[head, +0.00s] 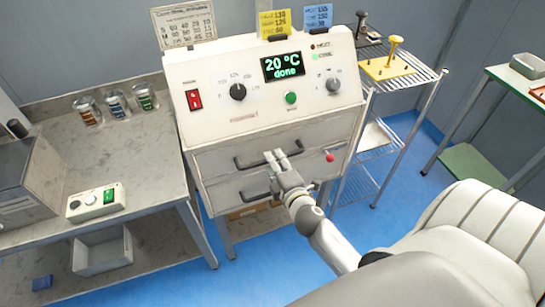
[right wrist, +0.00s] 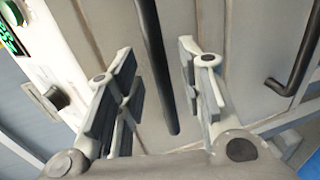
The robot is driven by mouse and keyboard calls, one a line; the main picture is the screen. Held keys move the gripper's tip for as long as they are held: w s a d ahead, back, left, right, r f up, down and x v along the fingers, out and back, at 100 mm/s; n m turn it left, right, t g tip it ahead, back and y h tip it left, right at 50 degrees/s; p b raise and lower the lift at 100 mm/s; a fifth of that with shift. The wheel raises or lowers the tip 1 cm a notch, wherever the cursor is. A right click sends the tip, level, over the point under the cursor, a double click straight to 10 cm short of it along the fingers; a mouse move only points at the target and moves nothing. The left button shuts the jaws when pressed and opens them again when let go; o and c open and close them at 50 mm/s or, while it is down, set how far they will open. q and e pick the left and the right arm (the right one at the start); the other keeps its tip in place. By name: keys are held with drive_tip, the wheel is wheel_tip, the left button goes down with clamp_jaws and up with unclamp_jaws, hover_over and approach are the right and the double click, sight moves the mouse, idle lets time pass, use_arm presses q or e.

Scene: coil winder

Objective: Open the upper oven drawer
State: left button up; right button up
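The oven (head: 255,105) is a cream box with a control panel whose green display reads 20 °C and done. Its upper drawer (head: 215,162) has a dark bar handle (head: 241,163) and looks shut. The lower drawer (head: 220,192) below it also looks shut. My right gripper (head: 276,156) is at the right part of the upper handle. In the right wrist view the gripper (right wrist: 160,85) is open, with the upper handle (right wrist: 155,65) between its fingers and gaps on both sides. The lower handle (right wrist: 298,55) shows to the right. My left gripper is out of view.
A stone-topped bench (head: 150,165) with several small jars stands at the left. A wire rack (head: 400,85) stands close to the oven's right side. A red button (head: 329,157) is on the drawer front. Blue floor (head: 265,262) is open in front.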

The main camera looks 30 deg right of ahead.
drive_tip(key=shift+x, duration=1.2)
drive_tip(key=shift+c, duration=0.2)
clamp_jaws()
